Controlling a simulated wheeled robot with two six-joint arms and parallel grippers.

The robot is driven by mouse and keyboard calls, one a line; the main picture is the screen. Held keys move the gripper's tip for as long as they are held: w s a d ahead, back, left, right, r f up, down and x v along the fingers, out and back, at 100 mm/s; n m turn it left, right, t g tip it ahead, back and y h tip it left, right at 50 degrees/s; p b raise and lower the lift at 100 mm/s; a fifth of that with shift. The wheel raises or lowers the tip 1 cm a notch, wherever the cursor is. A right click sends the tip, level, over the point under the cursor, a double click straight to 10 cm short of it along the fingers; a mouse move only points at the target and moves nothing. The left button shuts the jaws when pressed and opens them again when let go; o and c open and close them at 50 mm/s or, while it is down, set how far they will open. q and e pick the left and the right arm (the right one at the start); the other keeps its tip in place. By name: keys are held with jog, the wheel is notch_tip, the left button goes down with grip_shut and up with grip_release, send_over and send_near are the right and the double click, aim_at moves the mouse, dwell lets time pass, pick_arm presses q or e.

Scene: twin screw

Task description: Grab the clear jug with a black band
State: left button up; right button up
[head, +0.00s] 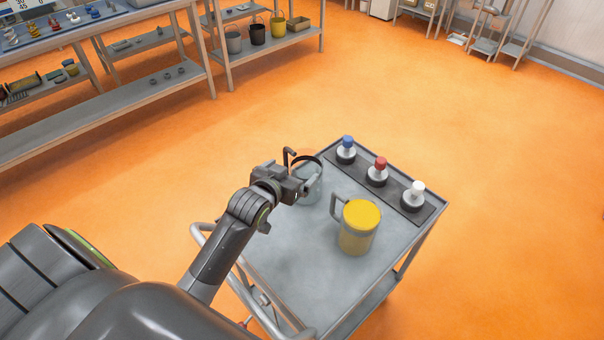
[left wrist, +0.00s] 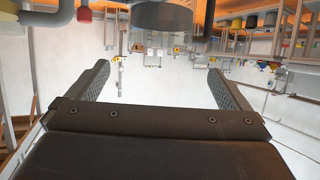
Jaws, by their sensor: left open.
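The clear jug with a black band (head: 313,190) stands upright near the far left corner of the cart top in the head view, partly hidden by my gripper. My left gripper (head: 297,184) is beside it at its left, close to its upper part. I cannot tell from this view whether they touch. In the left wrist view the two fingers (left wrist: 160,75) are wide apart. A dark grey rounded shape (left wrist: 162,15) shows beyond them at the top; it may be the jug's band. My right gripper is not in view.
A yellow-lidded jug (head: 356,234) stands to the right on the same cart (head: 300,265). Blue-capped (head: 346,150), red-capped (head: 377,172) and white-capped (head: 413,197) bottles sit in a dark rack along the far edge. The near part of the cart top is clear.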

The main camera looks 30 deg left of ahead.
aim_at(300, 173)
pick_arm(q)
jog(key=p+x, duration=0.2)
jog(key=x, duration=0.7)
jog(key=shift+f, duration=0.35)
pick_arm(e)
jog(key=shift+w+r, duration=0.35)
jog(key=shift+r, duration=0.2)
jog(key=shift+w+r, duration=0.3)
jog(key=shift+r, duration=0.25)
pick_arm(q)
jog(key=shift+s, duration=0.1)
jog(key=shift+c, duration=0.3)
jog(key=c, duration=1)
jog(key=shift+c, duration=0.9)
jog(key=shift+r, duration=0.1)
